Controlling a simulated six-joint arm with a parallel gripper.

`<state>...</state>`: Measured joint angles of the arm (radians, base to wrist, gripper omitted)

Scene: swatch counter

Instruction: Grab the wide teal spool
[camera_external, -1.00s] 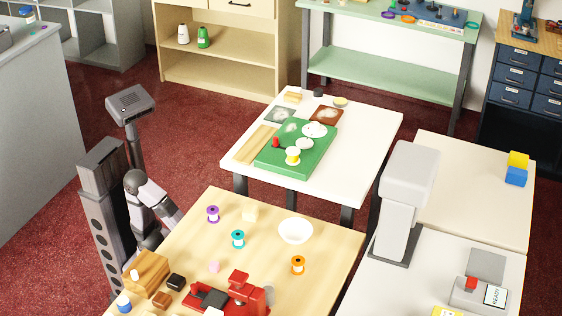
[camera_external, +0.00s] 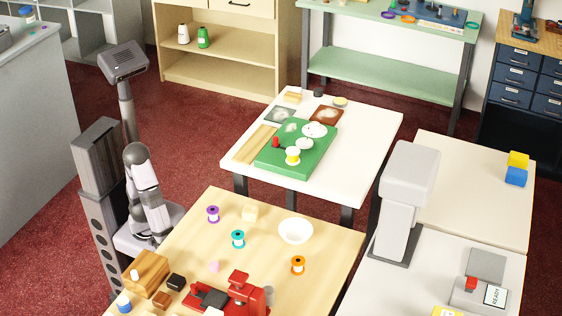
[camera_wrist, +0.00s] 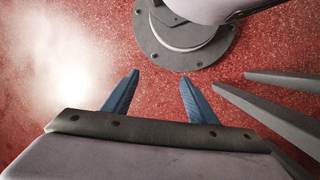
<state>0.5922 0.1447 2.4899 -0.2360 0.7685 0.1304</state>
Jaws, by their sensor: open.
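The teal spool (camera_external: 238,239) stands upright on the light wood table (camera_external: 330,256), left of the white bowl. Its pale core shows between teal ends. My arm is folded beside the table's left edge in the external view, and I cannot make out the gripper there. In the wrist view my gripper (camera_wrist: 158,76) has two blue fingers apart with nothing between them. It is over red floor, near a round grey part of my own body. The spool is not in the wrist view.
A purple spool (camera_external: 213,214) and a cream block (camera_external: 250,213) are behind the teal spool. The white bowl (camera_external: 296,231) and an orange spool (camera_external: 298,265) are to its right. A pink block (camera_external: 214,266) and red device (camera_external: 238,287) are nearer the front.

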